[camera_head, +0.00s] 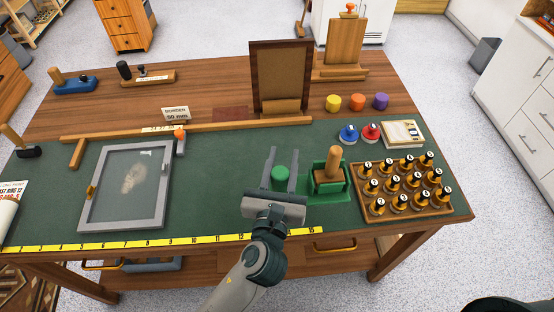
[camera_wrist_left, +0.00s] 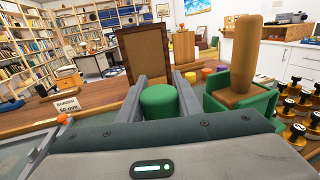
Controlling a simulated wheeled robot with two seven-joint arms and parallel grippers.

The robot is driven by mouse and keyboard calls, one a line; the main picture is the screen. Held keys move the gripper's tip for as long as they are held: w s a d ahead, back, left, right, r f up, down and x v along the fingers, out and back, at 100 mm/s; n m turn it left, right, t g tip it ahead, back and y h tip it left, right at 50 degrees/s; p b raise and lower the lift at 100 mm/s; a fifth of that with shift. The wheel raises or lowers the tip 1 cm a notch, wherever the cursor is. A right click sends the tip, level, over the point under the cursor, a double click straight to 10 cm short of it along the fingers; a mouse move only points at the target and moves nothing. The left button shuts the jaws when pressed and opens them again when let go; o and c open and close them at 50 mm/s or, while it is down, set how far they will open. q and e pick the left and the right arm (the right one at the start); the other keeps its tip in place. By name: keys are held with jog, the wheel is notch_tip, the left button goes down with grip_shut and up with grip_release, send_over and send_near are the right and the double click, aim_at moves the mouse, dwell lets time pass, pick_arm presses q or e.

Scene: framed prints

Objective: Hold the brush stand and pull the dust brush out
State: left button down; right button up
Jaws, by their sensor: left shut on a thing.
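The green brush stand (camera_head: 338,191) is on the green mat right of centre. A dust brush with a wooden handle (camera_head: 334,158) stands upright in its holder; it also shows at the right of the left wrist view (camera_wrist_left: 246,55). The brush's lower end is hidden inside the holder. A green round post (camera_head: 279,178) rises left of the holder and appears between the fingers in the left wrist view (camera_wrist_left: 160,102). My left gripper (camera_head: 281,162) is shut on this post, one finger on each side. My right gripper is not in view.
A wooden tray of several black-topped bottles (camera_head: 402,187) is close right of the stand. Behind are a blue pot (camera_head: 348,134), a red pot (camera_head: 370,133) and an upright brown panel (camera_head: 280,80). A grey frame (camera_head: 157,207) lies left; the mat between is clear.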

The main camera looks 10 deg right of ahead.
pick_arm(q)
jog(key=shift+w+a+r, duration=0.1)
jog(key=shift+a, duration=0.1)
dwell(0.5)
jog(key=w+a+p, duration=0.4)
jog(key=w+a, duration=0.1)
jog(key=a, duration=0.5)
dwell(1.9)
jog(key=shift+a, duration=0.1)
